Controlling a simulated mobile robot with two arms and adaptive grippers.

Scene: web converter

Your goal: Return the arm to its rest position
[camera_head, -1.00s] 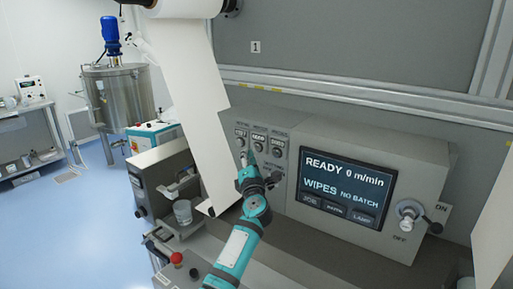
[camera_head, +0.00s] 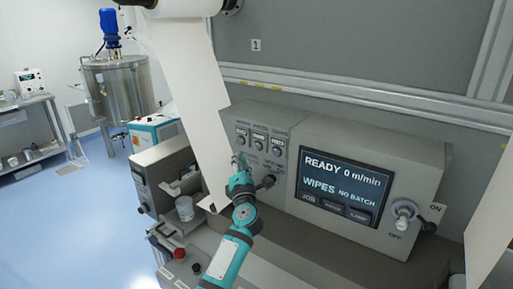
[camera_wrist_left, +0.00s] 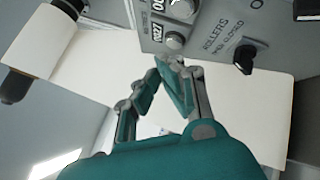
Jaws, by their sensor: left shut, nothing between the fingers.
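My left arm comes up from the bottom of the head view, teal and grey. Its gripper (camera_head: 238,160) is in front of the control panel (camera_head: 283,133), just below the row of small counters, beside the hanging white web (camera_head: 203,110). In the left wrist view the gripper (camera_wrist_left: 163,66) has its fingertips together with nothing between them. The fingertips are close to the round button (camera_wrist_left: 174,41) under a counter; I cannot tell whether they touch it. The right gripper does not show.
A screen (camera_head: 339,189) reads "READY 0 m/min". A rotary switch (camera_head: 404,212) is at its right. A black rollers knob (camera_wrist_left: 244,58) sits near the fingers. A beaker (camera_head: 184,208) and a red button (camera_head: 179,254) are left of the arm. Open floor lies further left.

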